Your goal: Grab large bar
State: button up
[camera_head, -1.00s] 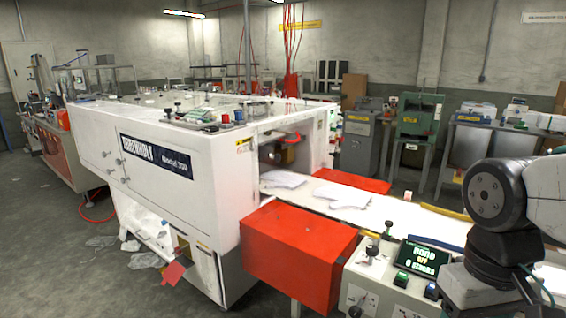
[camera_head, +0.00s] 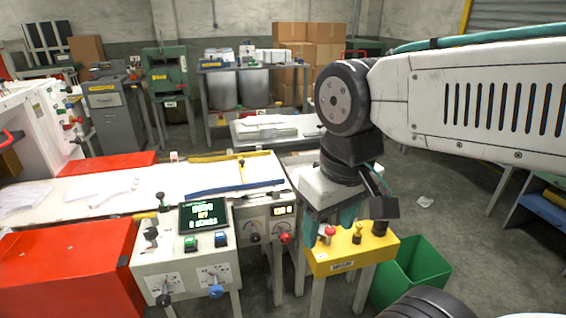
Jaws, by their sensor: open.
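A long blue bar (camera_head: 235,187) lies along the front edge of the white conveyor table, left of my gripper. A long yellow bar (camera_head: 220,156) lies along the back edge of the same table. I cannot tell which of them is the large bar. My gripper (camera_head: 347,217) hangs from my arm right of the table's end, above and behind a yellow control box. It is open, with nothing visible between its fingers. Its lower part is partly lost against the machine parts behind it.
A control panel (camera_head: 187,250) with a green screen stands in front of the conveyor. The yellow control box (camera_head: 352,257) with knobs and a green bin (camera_head: 418,272) are below my gripper. Red guards (camera_head: 70,270) flank the conveyor at left. Free floor lies to the right.

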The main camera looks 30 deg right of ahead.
aim_at(242, 162)
jog(key=z, duration=0.35)
jog(key=k, duration=0.4)
jog(key=u, duration=0.65)
jog(key=i, duration=1)
jog(key=z, duration=0.45)
jog(key=i, duration=0.7)
jog(key=z, duration=0.4)
